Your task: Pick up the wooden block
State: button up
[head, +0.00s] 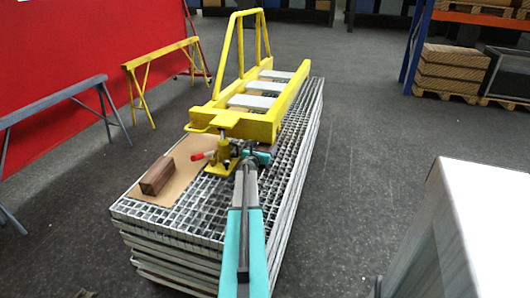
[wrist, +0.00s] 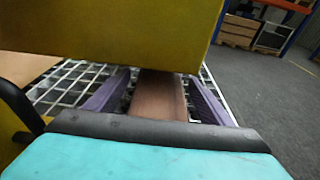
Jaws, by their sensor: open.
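In the head view a dark brown wooden block (head: 157,175) lies on a cardboard sheet (head: 183,172) on the near left of the grating stack. My gripper (head: 250,153) is well to its right, beside a yellow jack-like stand (head: 222,160) at the near end of the yellow frame. In the wrist view my gripper (wrist: 157,78) is open, and a reddish-brown wooden piece (wrist: 158,97) shows between its purple fingers, its far end hidden by a large yellow part (wrist: 120,35). I cannot tell whether the fingers touch it; the head view hides this piece.
The yellow boom frame (head: 248,126) with light cross slats lies along the grating stack (head: 205,225). Trestles (head: 62,95) stand at left before a red wall. A white box-like surface (head: 485,215) is at near right. The grey floor right of the stack is clear.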

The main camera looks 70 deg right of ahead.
dwell(0.3)
jog(key=c, duration=1.6)
jog(key=shift+w+r, duration=0.1)
jog(key=shift+r, duration=0.1)
